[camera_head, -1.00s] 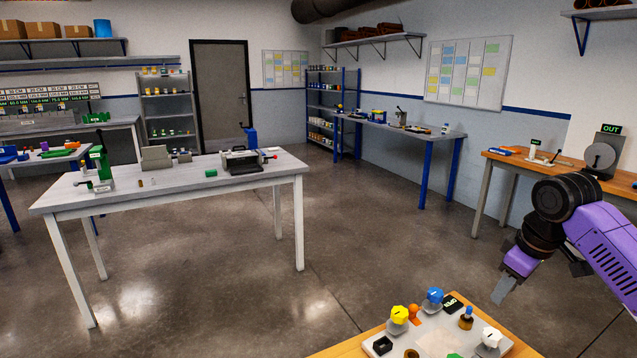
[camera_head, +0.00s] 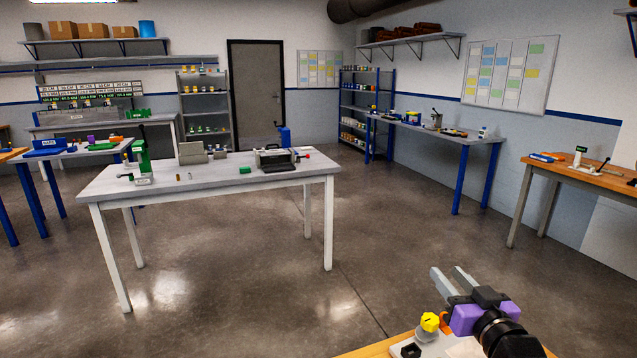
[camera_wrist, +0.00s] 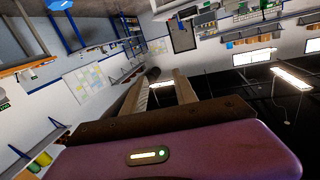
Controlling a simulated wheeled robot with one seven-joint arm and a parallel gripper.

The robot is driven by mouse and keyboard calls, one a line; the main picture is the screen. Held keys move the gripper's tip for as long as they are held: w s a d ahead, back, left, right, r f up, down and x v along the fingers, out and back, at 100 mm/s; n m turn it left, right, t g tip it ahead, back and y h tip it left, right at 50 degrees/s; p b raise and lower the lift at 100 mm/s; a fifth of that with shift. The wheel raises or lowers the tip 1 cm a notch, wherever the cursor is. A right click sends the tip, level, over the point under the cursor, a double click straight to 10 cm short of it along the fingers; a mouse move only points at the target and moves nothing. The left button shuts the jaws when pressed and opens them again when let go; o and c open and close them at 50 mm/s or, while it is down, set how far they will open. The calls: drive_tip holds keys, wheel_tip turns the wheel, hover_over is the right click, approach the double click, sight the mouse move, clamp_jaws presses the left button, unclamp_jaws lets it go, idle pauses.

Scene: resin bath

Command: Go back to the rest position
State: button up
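My gripper (camera_head: 447,273) is at the lower right of the head view, above the near wooden table (camera_head: 377,349). Its two grey fingers point up and away, parallel with a gap between them. In the wrist view the fingers (camera_wrist: 156,90) stand apart with only the far room showing between them. My gripper is open and empty. Behind it on the near table is a light panel (camera_head: 424,342) with a yellow knob (camera_head: 430,321). My gripper and wrist hide much of that panel.
A white-legged table (camera_head: 215,184) with a grey-and-black device (camera_head: 276,158) stands mid-room. A blue-legged bench (camera_head: 432,131) and a wooden bench (camera_head: 570,177) line the right wall. The concrete floor (camera_head: 250,285) between is clear.

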drive_tip(key=s+a+f+g, duration=0.1)
drive_tip(key=s+f, duration=0.3)
drive_tip(key=s, duration=1.3)
drive_tip(key=s+a+f+h, duration=0.1)
drive_tip(key=s+a+f, duration=0.2)
drive_tip(key=s, duration=1.3)
drive_tip(key=s+a+f+g, duration=0.1)
drive_tip(key=s+f, duration=0.4)
drive_tip(key=s, duration=1.2)
drive_tip(key=shift+s+a+f+g+h, duration=0.3)
drive_tip(key=shift+s+a+f+h, duration=0.1)
drive_tip(key=shift+a, duration=0.15)
